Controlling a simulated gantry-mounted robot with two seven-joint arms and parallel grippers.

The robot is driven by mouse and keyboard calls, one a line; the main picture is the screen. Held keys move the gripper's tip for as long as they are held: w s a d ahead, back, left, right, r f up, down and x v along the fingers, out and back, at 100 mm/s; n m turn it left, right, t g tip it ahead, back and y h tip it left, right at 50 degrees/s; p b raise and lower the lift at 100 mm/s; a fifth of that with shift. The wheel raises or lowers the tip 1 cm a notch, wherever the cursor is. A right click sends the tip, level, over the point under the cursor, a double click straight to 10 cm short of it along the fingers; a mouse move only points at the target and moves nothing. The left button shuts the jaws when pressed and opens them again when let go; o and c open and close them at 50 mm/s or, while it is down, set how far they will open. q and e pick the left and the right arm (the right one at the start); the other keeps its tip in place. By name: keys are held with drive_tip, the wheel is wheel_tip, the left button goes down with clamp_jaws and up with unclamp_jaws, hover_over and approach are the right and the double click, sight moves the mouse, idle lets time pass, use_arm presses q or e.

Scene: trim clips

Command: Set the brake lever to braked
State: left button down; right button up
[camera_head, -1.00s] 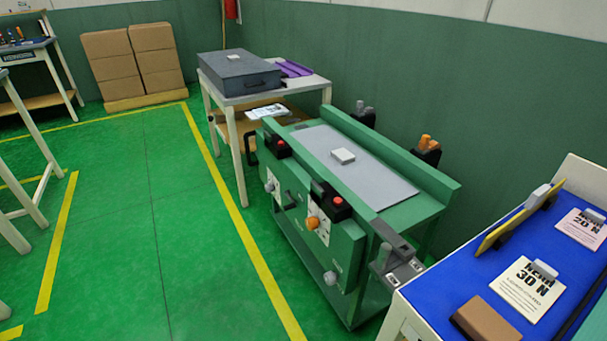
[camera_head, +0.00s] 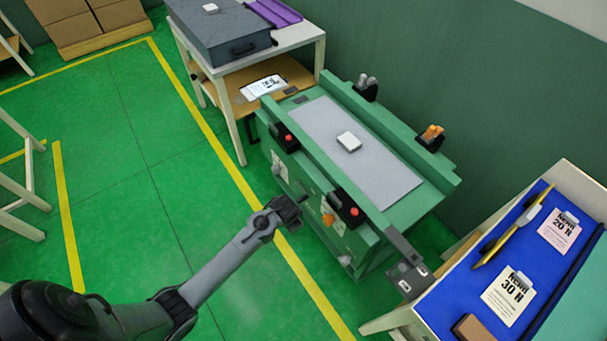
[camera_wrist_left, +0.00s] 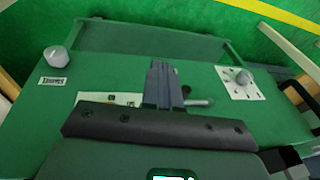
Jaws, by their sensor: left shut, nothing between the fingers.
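The green bench (camera_head: 385,200) stands right of centre in the head view. On its front panel are an orange knob (camera_head: 328,219), a grey knob on a white plate (camera_head: 278,172) and a lower grey knob (camera_head: 346,261). A grey lever unit (camera_head: 405,272) sits at its near end; I cannot tell which part is the brake lever. My left gripper (camera_head: 292,211) is shut and empty in front of the panel. In the left wrist view its fingers (camera_wrist_left: 163,85) partly hide a pale plate (camera_wrist_left: 110,98), with a grey rod (camera_wrist_left: 198,102) beside them. My right gripper is out of view.
A blue-topped table (camera_head: 470,290) with cards stands at the right. A white table (camera_head: 290,55) with a dark case (camera_head: 222,38) is behind the bench. Red-button boxes (camera_head: 348,208) jut from the bench front.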

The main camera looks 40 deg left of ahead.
use_arm(q)
drive_tip(key=w+r+t+p, duration=0.1)
drive_tip(key=w+r+p, duration=0.4)
drive_tip(key=r, duration=0.6)
drive_tip(key=shift+w+r, duration=0.35)
drive_tip(key=shift+w, duration=0.1)
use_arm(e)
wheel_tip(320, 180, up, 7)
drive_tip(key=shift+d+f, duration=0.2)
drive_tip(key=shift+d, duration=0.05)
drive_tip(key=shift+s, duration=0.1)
use_arm(q)
drive_tip(key=shift+f, duration=0.15)
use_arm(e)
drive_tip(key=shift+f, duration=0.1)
use_arm(q)
drive_tip(key=b, duration=0.5)
approach(303, 199)
drive_tip(key=x, duration=0.2)
drive_tip(key=d+x, duration=0.1)
drive_tip(key=x, duration=0.2)
drive_tip(key=shift+w, duration=0.15)
drive_tip(key=shift+w+a+f+b, duration=0.1)
drive_tip(key=shift+a+f+b, duration=0.35)
drive_tip(key=shift+f, duration=0.1)
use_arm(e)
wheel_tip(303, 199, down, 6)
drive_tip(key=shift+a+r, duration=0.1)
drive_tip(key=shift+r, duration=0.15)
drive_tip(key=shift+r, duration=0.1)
